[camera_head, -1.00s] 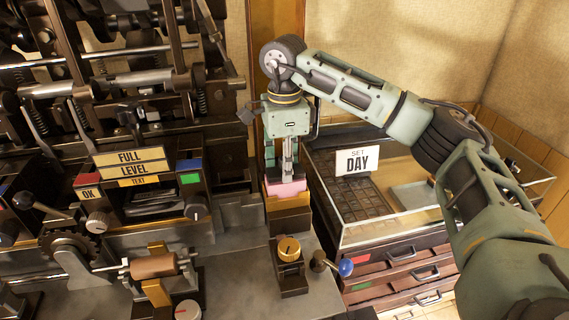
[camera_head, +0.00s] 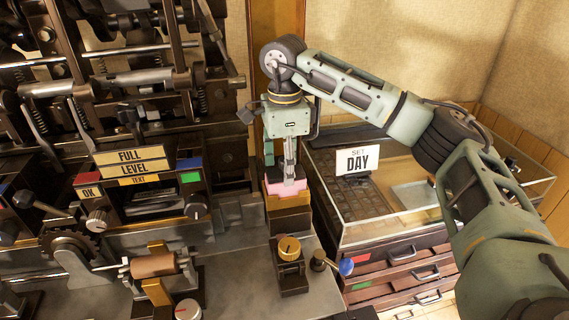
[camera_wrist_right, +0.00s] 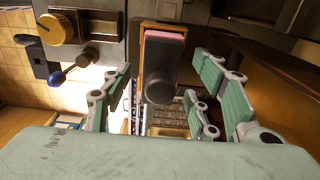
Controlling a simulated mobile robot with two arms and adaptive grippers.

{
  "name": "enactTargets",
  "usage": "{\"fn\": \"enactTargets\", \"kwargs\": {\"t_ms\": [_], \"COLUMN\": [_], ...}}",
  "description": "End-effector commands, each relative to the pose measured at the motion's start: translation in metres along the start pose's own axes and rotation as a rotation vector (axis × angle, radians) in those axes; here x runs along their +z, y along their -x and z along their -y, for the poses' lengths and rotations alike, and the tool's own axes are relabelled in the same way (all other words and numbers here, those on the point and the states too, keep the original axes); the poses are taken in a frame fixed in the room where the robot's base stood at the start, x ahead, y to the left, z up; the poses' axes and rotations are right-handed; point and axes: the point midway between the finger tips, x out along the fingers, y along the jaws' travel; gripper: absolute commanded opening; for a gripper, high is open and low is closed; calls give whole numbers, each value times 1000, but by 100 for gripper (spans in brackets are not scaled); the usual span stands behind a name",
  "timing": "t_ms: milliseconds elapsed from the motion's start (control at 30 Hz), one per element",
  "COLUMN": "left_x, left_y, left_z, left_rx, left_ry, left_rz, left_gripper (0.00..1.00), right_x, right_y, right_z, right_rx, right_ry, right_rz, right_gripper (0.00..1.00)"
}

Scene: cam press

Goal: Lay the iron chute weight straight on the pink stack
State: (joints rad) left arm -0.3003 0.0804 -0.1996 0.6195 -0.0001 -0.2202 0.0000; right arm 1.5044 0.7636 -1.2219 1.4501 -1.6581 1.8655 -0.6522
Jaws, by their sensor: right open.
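The pink stack (camera_head: 284,188) stands on a yellow and dark block at the right end of the machine bench. My right gripper (camera_head: 289,172) points down right above it. In the right wrist view the pink stack shows as a strip (camera_wrist_right: 165,35) at its far edge. The dark iron weight (camera_wrist_right: 162,62), with a round end, appears to lie lengthwise along it. My right gripper (camera_wrist_right: 163,100) is open, its green fingers apart on both sides of the weight. In the head view the fingers mostly hide the weight. My left gripper is out of view.
A brass knob (camera_head: 289,248) and a blue-tipped lever (camera_head: 345,267) stand in front of the stack. The linkage machine (camera_head: 110,85) fills the left.

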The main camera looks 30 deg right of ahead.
Motion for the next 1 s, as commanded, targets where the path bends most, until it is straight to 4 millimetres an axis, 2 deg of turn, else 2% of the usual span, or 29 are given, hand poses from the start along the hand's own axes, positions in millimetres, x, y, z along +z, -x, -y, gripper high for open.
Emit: {"fn": "enactTargets", "kwargs": {"t_ms": [133,267,600,700,1000], "left_x": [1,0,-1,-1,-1], "left_y": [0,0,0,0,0], "left_z": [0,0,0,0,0], "left_rx": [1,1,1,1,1], "left_ry": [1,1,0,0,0], "left_rz": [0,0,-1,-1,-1], "left_gripper": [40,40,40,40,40], "right_x": [0,0,0,0,0], "right_y": [3,19,93,106,120], "right_z": [0,0,1,1,0], "right_rx": [0,-1,-5,-3,0], "right_ry": [0,0,0,0,0], "right_rz": [0,1,1,-1,-1], "right_gripper": [54,54,54,54,54]}}
